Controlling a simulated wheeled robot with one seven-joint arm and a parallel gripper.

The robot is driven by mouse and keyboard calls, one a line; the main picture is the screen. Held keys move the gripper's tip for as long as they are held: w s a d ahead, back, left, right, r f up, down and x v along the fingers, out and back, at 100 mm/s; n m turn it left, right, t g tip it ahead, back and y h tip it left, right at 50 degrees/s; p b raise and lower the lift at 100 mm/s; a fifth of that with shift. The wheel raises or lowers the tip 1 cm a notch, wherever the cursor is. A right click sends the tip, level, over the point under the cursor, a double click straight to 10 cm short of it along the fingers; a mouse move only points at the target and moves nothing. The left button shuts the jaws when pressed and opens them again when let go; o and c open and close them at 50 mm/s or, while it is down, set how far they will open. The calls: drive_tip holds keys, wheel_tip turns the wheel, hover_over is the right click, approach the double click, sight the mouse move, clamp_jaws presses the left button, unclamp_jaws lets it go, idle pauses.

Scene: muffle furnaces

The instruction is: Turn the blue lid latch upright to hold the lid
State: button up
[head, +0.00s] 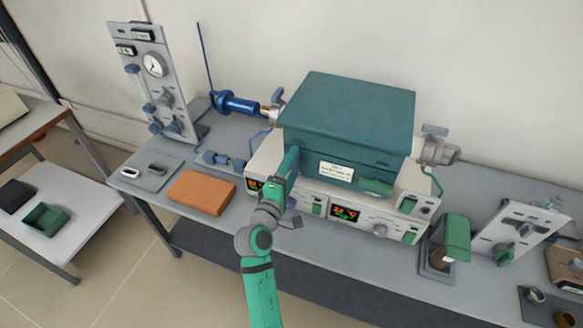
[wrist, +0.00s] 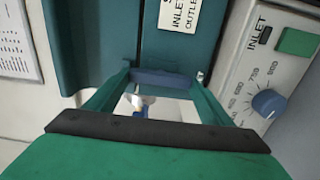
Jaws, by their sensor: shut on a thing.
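The teal furnace lid (head: 345,105) is down on the furnace box, in the middle of the head view. My gripper (head: 291,162) is at the front left part of the furnace, and its arm hides what lies there. In the wrist view, my gripper (wrist: 163,80) has its two green fingers at either end of a blue bar, the lid latch (wrist: 163,77), and is shut on it. The latch lies crosswise in that picture, against the teal furnace front (wrist: 110,35). Its true tilt is hard to tell. The latch is hidden in the head view.
The control panel (head: 370,215) with lit displays runs below the furnace. An orange block (head: 201,192) lies to the left on the bench. A gauge panel (head: 155,85) stands behind it. A green-topped device (head: 456,238) stands to the right. A blue knob (wrist: 269,103) is beside my gripper.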

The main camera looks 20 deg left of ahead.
idle(0.5)
drive_tip(key=o, duration=1)
drive_tip(key=shift+o, duration=0.2)
drive_tip(key=s, duration=1)
drive_tip(key=shift+s+a, duration=0.2)
drive_tip(key=shift+s, duration=0.2)
drive_tip(key=shift+s, duration=0.1)
